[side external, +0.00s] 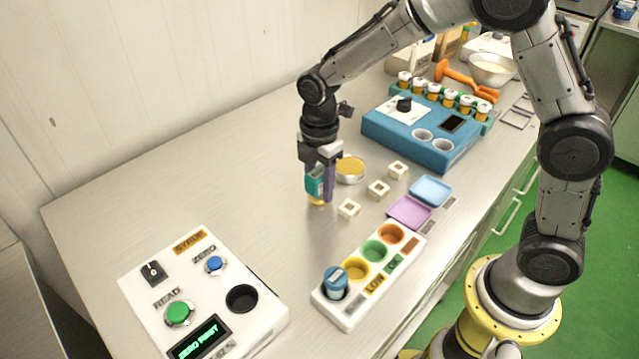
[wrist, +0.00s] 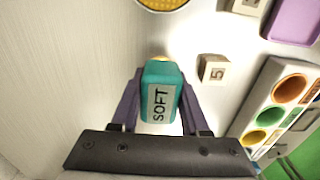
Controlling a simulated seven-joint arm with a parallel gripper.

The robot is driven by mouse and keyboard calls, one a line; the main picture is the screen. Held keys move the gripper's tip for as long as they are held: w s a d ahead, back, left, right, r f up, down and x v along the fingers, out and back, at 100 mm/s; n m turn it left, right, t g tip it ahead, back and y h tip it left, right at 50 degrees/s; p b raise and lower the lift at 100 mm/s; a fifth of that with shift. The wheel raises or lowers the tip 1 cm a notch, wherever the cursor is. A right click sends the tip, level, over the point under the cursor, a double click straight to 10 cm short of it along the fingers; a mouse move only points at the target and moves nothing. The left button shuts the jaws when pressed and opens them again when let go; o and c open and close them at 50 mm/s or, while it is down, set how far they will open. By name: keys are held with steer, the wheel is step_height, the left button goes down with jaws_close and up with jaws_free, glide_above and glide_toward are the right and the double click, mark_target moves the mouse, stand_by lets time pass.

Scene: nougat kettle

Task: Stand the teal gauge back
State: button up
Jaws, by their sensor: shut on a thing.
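The teal gauge (side external: 314,184) is between the purple fingers of my gripper (side external: 321,186), which is shut on it. It is roughly upright, with a yellow-orange tip at its lower end close to the table; I cannot tell whether the tip touches. In the wrist view the teal gauge (wrist: 162,92) shows a label reading SOFT, between the fingertips of my gripper (wrist: 158,100). A white rack (side external: 370,272) stands to the right and nearer, with orange, green and yellow holes showing empty. A blue-topped gauge (side external: 335,280) stands at its near end.
A white console (side external: 205,290) with a dark round hole reads ZERO FIRST at the near left. A yellow-filled round dish (side external: 350,168) and small cream blocks (side external: 378,189) lie close to my gripper. A blue machine (side external: 425,135) stands behind. The table left of my gripper is clear.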

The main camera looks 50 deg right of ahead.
mark_target(319, 172)
steer(key=shift+f, duration=0.1)
steer(key=o, duration=1.1)
step_height(319, 172, up, 12)
steer(key=shift+r, duration=0.1)
steer(key=shift+s+d+r, duration=0.15)
steer(key=shift+s+r, duration=0.1)
steer(key=shift+r, duration=0.1)
steer(key=s+d+m+t, duration=0.2)
steer(key=s+m, duration=0.4)
steer(key=s, duration=0.1)
steer(key=s+d+r+m+t, duration=0.1)
steer(key=s+d+m, duration=0.2)
steer(key=s+m, duration=0.3)
steer(key=s+d+r+m+t, duration=0.1)
steer(key=s+d+m+t, duration=0.1)
steer(key=s+m, duration=0.4)
steer(key=shift+s+d+t, duration=0.15)
steer(key=shift+s+d, duration=0.15)
steer(key=shift+s, duration=0.65)
steer(key=shift+s+d+t, duration=0.15)
steer(key=shift+s+d, duration=0.1)
steer(key=shift+s, duration=0.7)
